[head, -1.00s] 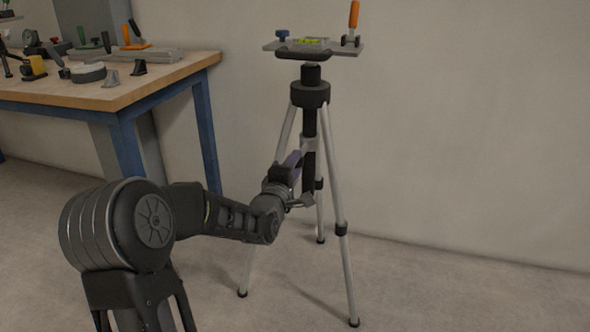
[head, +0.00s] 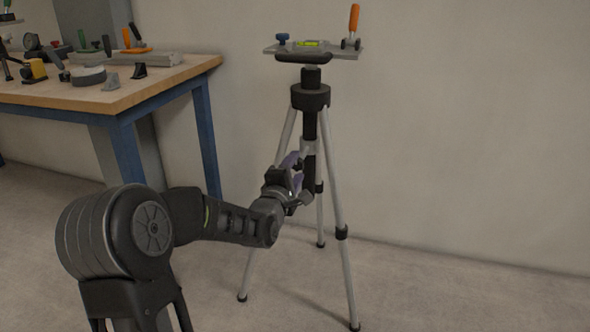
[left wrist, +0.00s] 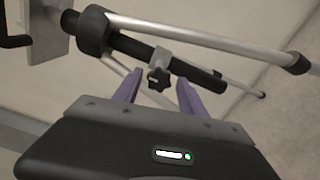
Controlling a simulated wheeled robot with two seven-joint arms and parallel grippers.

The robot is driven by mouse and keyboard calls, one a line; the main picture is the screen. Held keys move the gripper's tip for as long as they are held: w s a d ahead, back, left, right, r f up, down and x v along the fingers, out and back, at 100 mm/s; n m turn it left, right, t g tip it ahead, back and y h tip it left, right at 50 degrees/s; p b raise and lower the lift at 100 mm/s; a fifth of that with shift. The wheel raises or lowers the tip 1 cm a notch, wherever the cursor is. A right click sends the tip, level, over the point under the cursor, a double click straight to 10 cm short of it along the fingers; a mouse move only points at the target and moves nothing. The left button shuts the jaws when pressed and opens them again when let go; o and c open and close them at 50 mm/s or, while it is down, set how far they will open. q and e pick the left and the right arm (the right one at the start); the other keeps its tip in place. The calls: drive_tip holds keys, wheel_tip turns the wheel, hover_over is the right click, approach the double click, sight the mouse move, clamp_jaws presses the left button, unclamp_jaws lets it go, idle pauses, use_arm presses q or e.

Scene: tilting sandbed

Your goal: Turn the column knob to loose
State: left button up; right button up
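The column knob (left wrist: 159,78) is a black, lobed knob on a grey collar around the tripod's black centre column (left wrist: 190,70) in the left wrist view. In the head view the column (head: 310,130) stands upright, and I cannot make out the knob beside my gripper. My left gripper (left wrist: 157,90) is open, its two purple fingers pointing at the collar with the knob between their tips. I cannot tell whether they touch it. In the head view my left gripper (head: 295,170) is at the column's left, between the tripod legs. My right gripper is not in view.
The tripod's silver legs (head: 340,190) spread around the column. Its top plate (head: 350,52) carries a green level, an orange-handled clamp and a blue knob. A workbench (head: 150,88) with several tools stands at the left. The floor at right is clear.

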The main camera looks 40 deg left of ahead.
use_arm(q)
drive_tip(key=shift+o, duration=0.8)
drive_tip(key=shift+s+d+r, duration=0.15)
drive_tip(key=shift+s, duration=0.4)
drive_tip(key=p+v, duration=0.2)
drive_tip(key=v, duration=0.4)
drive_tip(key=shift+s+d, duration=0.2)
drive_tip(key=shift+s, duration=0.1)
